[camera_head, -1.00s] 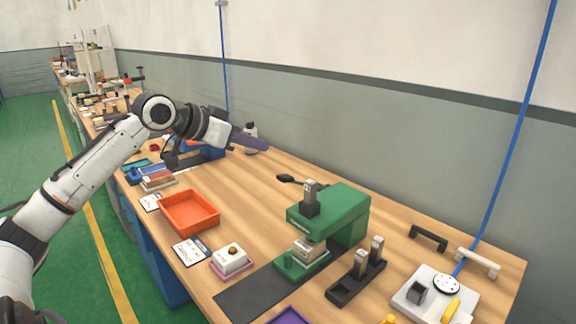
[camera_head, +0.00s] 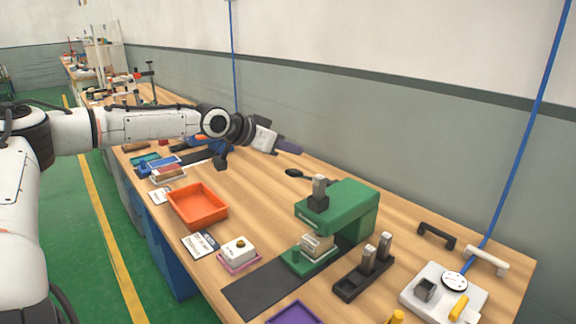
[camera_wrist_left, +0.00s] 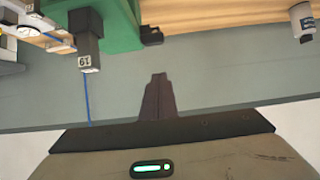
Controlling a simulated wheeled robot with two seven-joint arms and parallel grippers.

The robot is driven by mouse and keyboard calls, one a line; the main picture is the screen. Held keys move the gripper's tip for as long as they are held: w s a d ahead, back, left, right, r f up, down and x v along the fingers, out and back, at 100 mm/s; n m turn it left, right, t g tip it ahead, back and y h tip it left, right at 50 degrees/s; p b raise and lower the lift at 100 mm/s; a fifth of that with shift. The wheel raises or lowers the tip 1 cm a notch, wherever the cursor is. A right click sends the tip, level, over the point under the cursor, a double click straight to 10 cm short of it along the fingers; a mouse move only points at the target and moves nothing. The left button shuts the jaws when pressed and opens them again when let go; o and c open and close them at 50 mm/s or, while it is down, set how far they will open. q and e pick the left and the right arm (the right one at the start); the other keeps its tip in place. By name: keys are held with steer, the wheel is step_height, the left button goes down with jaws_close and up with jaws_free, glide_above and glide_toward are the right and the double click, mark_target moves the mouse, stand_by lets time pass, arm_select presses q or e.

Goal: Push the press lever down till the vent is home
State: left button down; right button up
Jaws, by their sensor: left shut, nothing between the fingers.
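The green press (camera_head: 350,205) stands on the bench, with a grey ram (camera_head: 319,190) at its top. A dark lever (camera_head: 298,174) with a rounded end sticks out to the left behind it. A pale beige block (camera_head: 317,242), perhaps holding the vent, sits in the press below its head; the vent's seating cannot be told. My left gripper (camera_head: 288,147) is shut and empty, in the air above and behind the lever's end. In the left wrist view its closed fingers (camera_wrist_left: 157,97) show, with the press (camera_wrist_left: 122,22) at upper left and the ram (camera_wrist_left: 89,50) beside it.
An orange tray (camera_head: 198,206) and a white box with a brass knob (camera_head: 239,249) lie left of the press. A black stand with grey blocks (camera_head: 364,276) and a white fixture (camera_head: 445,293) are to its right. Bench between tray and press is clear.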

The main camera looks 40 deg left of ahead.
mark_target(288, 174)
arm_select(q)
steer(key=shift+s+f+p, duration=0.25)
steer(key=shift+s+f, duration=0.05)
steer(key=shift+f, duration=0.7)
steer(key=shift+s+f+p, duration=0.2)
steer(key=shift+s+f, duration=0.05)
steer(key=shift+f, duration=0.7)
arm_select(e)
steer(key=shift+r, duration=0.35)
arm_select(q)
steer(key=shift+a+f, duration=0.1)
arm_select(e)
steer(key=shift+d, duration=0.1)
